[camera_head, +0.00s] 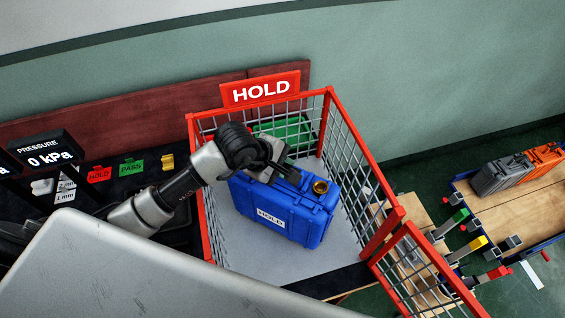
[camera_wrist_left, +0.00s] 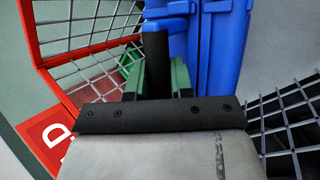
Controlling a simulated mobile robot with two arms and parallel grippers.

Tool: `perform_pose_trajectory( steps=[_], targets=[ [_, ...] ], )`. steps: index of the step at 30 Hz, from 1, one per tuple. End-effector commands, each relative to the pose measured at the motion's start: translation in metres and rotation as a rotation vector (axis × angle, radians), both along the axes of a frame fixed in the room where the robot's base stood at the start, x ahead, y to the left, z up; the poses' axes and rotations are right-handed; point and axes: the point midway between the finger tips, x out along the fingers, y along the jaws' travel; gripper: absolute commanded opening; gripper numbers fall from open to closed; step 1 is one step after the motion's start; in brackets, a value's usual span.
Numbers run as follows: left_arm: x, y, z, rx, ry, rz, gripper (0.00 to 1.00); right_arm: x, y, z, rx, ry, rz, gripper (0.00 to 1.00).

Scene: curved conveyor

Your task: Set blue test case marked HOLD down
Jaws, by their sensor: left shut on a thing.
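The blue test case (camera_head: 290,212) with a white HOLD label is inside the red-framed wire cage (camera_head: 205,215) under the red HOLD sign (camera_head: 260,90). It looks upright over the grey cage floor (camera_head: 285,262); whether it touches the floor I cannot tell. My left gripper (camera_head: 285,172) is shut on the top of the blue case, at its handle side. A brass round fitting (camera_head: 320,187) shows on the case top. My right gripper is not in view.
A green case (camera_head: 285,130) stands at the back of the cage. The cage's mesh walls rise around the blue case. A pressure display (camera_head: 45,155) and red and green tags are at left.

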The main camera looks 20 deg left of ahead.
Motion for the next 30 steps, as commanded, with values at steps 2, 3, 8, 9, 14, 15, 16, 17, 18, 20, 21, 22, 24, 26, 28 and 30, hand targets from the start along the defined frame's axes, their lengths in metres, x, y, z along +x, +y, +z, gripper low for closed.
perform_pose_trajectory(
  steps=[2,3,8,9,14,15,16,17,18,20,21,22,24,26,28,30],
  targets=[
    [0.001,0.000,0.002,-0.003,-0.007,0.001,0.00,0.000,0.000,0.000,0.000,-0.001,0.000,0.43],
    [0.001,0.000,0.002,-0.003,-0.007,0.001,0.00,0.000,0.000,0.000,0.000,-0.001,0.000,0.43],
    [0.001,0.000,0.000,-0.002,-0.007,0.000,0.00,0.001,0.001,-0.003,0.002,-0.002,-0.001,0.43],
    [0.000,0.000,-0.002,0.001,-0.001,0.001,0.23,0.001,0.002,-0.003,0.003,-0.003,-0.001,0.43],
    [0.000,0.000,-0.001,0.001,0.000,0.001,0.47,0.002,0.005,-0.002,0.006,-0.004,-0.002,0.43],
    [0.000,0.000,-0.001,0.001,0.000,0.001,0.47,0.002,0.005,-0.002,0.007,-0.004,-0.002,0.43],
    [0.000,0.000,-0.001,0.001,0.000,0.001,0.47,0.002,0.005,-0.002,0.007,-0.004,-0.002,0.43],
    [0.000,0.000,-0.001,0.000,0.000,0.000,0.47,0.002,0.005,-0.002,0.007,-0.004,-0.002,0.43],
    [0.000,0.000,-0.001,0.000,0.000,0.000,0.47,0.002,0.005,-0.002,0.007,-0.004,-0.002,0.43],
    [0.000,0.000,-0.001,0.000,0.000,0.000,0.47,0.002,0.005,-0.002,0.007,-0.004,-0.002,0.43],
    [0.000,0.000,-0.001,0.000,0.000,0.000,0.47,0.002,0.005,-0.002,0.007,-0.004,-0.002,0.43],
    [0.000,0.000,0.000,0.000,0.000,0.000,0.47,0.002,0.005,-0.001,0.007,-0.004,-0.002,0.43],
    [0.000,0.001,0.002,0.001,-0.001,0.001,0.47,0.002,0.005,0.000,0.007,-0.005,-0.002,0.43],
    [-0.002,0.004,0.005,0.001,-0.003,0.001,0.47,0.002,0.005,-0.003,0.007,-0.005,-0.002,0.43],
    [-0.006,0.009,0.014,0.002,-0.005,0.000,0.47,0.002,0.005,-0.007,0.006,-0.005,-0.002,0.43],
    [-0.013,0.014,0.025,0.005,-0.006,-0.001,0.47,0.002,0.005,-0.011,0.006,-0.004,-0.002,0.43]
  ],
)
